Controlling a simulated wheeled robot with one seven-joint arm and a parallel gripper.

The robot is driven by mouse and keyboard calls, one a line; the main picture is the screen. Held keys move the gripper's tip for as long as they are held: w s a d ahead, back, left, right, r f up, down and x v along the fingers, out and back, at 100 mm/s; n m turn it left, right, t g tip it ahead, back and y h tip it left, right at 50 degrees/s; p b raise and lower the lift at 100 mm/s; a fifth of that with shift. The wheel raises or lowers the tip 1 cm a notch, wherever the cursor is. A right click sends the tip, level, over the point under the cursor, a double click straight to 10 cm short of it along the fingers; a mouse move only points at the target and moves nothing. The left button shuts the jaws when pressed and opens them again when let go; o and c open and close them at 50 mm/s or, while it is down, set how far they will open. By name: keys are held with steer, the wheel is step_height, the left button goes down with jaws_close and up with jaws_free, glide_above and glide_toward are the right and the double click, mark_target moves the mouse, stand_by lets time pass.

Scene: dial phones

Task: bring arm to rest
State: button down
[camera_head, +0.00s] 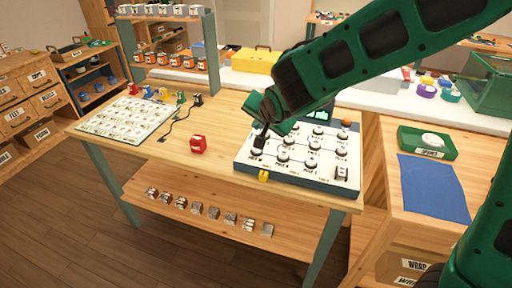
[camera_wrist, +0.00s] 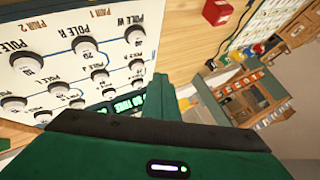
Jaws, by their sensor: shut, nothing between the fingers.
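My gripper (camera_head: 262,140) is shut and empty. Its dark fingertips hang over the left part of a white dial panel (camera_head: 248,170); whether they touch a knob I cannot tell. The panel lies on the wooden table and bears several round silver-and-black knobs. In the wrist view the panel (camera_wrist: 120,15) fills the upper left, with knobs marked POLE and the labels PAIR 1 and PAIR 2. A green lit display (camera_wrist: 125,106) is partly hidden by my gripper's dark front edge. My green arm reaches in from the upper right and covers part of the panel's back.
A card sheet (camera_head: 125,120) and small coloured figures lie at the left. A green tray (camera_head: 427,143) and blue cloth (camera_head: 432,185) lie on the right-hand table. Several metal blocks rest on the lower shelf (camera_head: 285,222).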

steer(key=s+d+r+g+h, duration=0.15)
steer(key=s+d, duration=0.35)
steer(key=d, duration=0.9)
steer(key=s+d+f+g+h, duration=0.1)
steer(key=s+d+g+h, duration=0.3)
steer(key=d, duration=1)
steer(key=s+d+g+y, duration=0.1)
steer(key=s+d, duration=0.4)
steer(key=s, duration=0.8)
steer(key=s+d+g+y, duration=0.2)
steer(key=s+d, duration=0.4)
steer(key=s, duration=0.7)
steer(key=shift+r+m, duration=0.15)
steer(key=shift+m, duration=0.15)
steer(key=shift+w+f+g, duration=0.25)
steer(key=shift+w, duration=0.4)
